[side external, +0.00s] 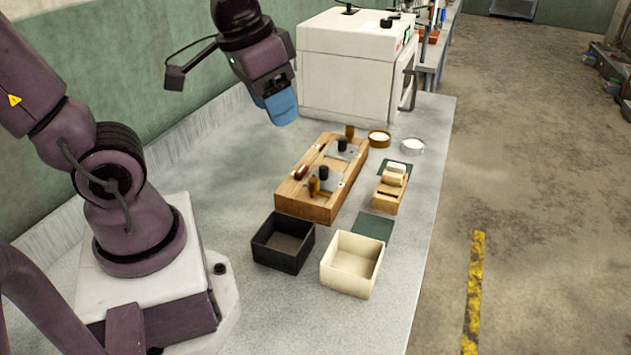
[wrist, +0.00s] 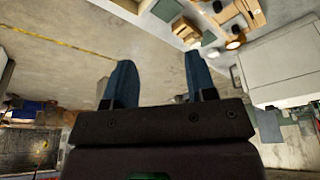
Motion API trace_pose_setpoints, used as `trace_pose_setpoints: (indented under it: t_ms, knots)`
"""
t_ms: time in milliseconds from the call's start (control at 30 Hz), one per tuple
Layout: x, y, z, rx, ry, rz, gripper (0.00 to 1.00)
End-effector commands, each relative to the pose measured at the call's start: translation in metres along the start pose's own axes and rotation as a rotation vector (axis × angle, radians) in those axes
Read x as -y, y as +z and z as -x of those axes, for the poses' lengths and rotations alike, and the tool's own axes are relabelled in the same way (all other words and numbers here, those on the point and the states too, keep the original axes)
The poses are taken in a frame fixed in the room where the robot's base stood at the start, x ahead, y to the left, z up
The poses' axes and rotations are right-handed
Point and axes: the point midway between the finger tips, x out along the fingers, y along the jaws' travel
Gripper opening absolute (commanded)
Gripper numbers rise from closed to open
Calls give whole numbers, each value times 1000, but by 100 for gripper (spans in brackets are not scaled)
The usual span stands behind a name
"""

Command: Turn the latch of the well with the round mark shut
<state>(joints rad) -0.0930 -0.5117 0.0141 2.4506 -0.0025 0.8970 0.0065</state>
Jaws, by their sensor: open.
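A wooden block (side external: 300,196) lies on the grey table and bears two metal plates with black knobs, one at the near end (side external: 323,174) and one at the far end (side external: 342,146). A wooden latch handle (side external: 314,187) stands by the near plate, and another (side external: 350,131) stands at the far end. The round mark is too small to make out. My gripper (side external: 281,112) is above the table, up and left of the block, empty and apart from everything. In the wrist view its two blue fingers (wrist: 157,85) are spread.
A black open box (side external: 283,240) and a cream open box (side external: 351,263) stand in front of the block. A small wooden piece (side external: 389,190), a green mat (side external: 373,227) and two round dishes (side external: 379,138) (side external: 412,146) lie to the right. A white machine (side external: 345,70) stands behind.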

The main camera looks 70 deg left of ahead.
Motion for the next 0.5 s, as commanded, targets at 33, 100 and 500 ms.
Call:
trace_pose_setpoints:
  t_ms: [33,100,500]
  knots:
    - [8,-7,-13,60,-6,18,51]
    - [20,-17,-30,121,-9,12,51]
    - [92,-54,-137,347,59,-280,51]
